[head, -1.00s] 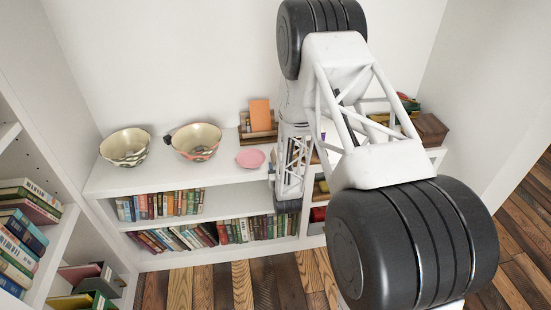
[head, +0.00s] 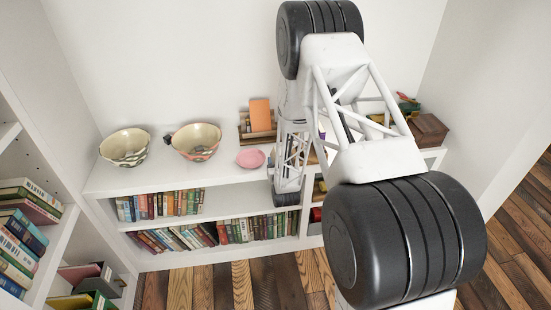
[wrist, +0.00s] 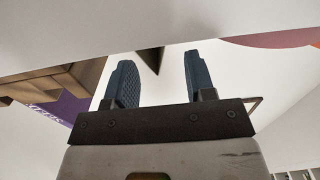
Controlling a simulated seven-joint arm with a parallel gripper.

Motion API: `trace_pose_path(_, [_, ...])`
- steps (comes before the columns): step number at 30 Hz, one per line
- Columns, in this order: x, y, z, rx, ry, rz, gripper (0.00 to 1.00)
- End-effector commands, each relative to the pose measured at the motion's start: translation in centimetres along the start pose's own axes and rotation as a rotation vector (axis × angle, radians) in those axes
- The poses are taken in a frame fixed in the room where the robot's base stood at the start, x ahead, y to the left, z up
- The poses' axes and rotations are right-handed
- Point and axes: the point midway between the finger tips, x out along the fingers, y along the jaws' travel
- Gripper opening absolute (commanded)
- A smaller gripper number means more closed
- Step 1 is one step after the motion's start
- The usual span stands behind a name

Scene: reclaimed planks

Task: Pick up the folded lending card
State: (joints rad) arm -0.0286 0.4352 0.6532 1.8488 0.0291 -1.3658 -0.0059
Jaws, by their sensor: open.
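My gripper (wrist: 158,58) is open in the wrist view, its two dark blue fingers apart. A small dark wedge (wrist: 149,57) shows between the fingertips; I cannot tell if it belongs to the folded lending card. Nothing is clearly held. In the head view an orange card-like piece (head: 260,114) stands upright in a wooden holder (head: 244,133) at the back of the shelf top; I cannot tell if it is the lending card. My arm hangs just right of it, hiding part of the shelf top, and the fingers are not visible there.
Two patterned bowls (head: 124,147) (head: 196,141) and a pink dish (head: 250,159) stand left of my arm on the white shelf top (head: 150,178). A brown box (head: 429,129) stands at the right. Books (head: 160,204) fill the shelves below. A purple lettered item (wrist: 62,106) is left of my fingers.

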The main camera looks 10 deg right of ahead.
Motion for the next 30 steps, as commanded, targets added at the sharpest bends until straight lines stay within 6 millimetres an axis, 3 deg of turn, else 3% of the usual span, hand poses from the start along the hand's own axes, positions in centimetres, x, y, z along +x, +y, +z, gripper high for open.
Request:
trace_pose_path(13, [4.0, 0.3, 0.0, 0.0, 0.001, 0.0, 0.5])
trace_pose_path(30, [4.5, 0.3, 0.0, 0.0, 0.001, 0.0, 0.5])
